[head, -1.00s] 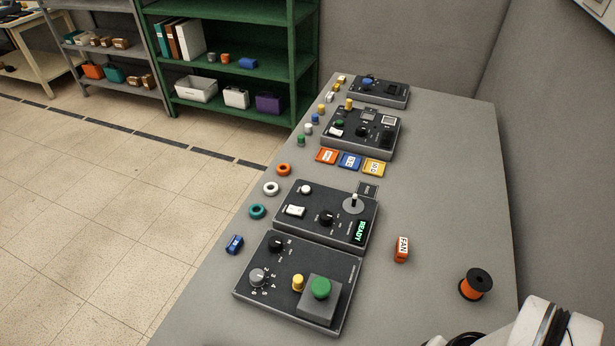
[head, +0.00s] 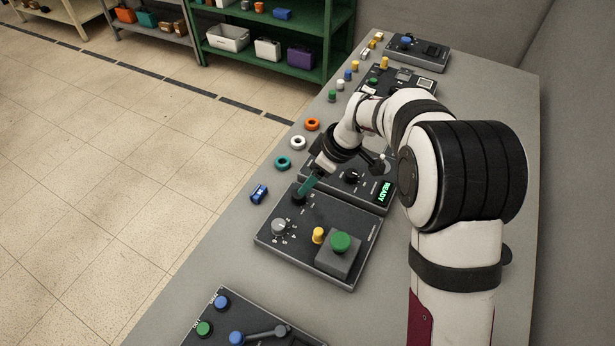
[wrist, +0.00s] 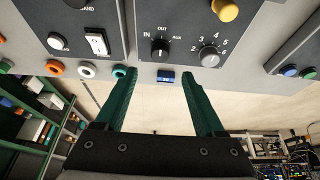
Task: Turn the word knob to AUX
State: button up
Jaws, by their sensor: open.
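The word knob (wrist: 160,48) is a black knob on a dark panel, with IN, OUT and AUX printed around it, seen in the wrist view. Its pointer is too small to read for certain. In the head view the knob (head: 299,196) is partly hidden by my gripper (head: 309,184). In the wrist view my gripper (wrist: 157,73) has two teal fingers spread apart with nothing between them. The knob shows just beyond the fingertips, roughly between them. I see no clear contact.
A numbered grey dial (wrist: 209,56) and a yellow knob (head: 318,235) share the panel. A green button (head: 341,242) stands on a raised box. A blue block (head: 259,194) lies left of the panel.

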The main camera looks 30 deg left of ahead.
aim_at(299, 196)
jog(key=x, duration=0.8)
jog(key=shift+a+f, duration=0.1)
jog(key=shift+f, duration=0.25)
jog(key=shift+c, duration=0.3)
grip_shut()
